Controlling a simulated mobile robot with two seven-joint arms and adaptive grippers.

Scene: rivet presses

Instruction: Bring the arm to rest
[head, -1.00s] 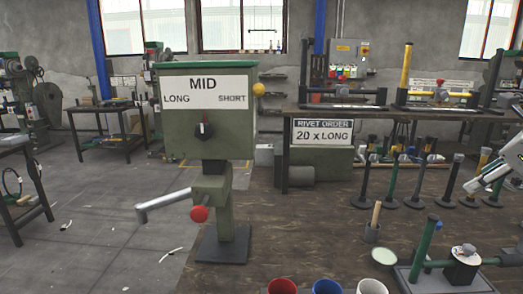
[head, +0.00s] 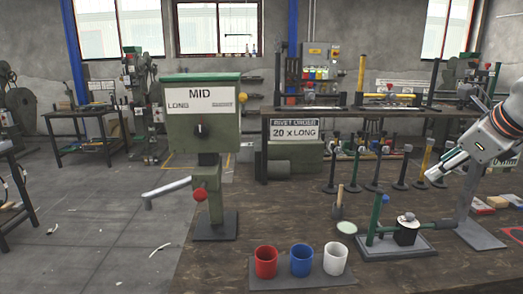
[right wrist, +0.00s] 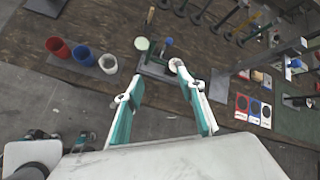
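My right arm comes in from the right edge in the head view. Its gripper (head: 438,170) is above the bench, in the air to the right of the small green hand press (head: 377,220), and appears to touch nothing. In the right wrist view its two teal and white fingers (right wrist: 158,78) are spread apart, with nothing between them. The wooden bench top shows below and beyond them.
A green machine marked MID (head: 203,115), with a grey lever (head: 168,186), stands left of centre. Red (head: 266,262), blue (head: 301,260) and white (head: 335,259) cups stand at the bench front. Tools on round bases stand behind the hand press. Grey floor is open at left.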

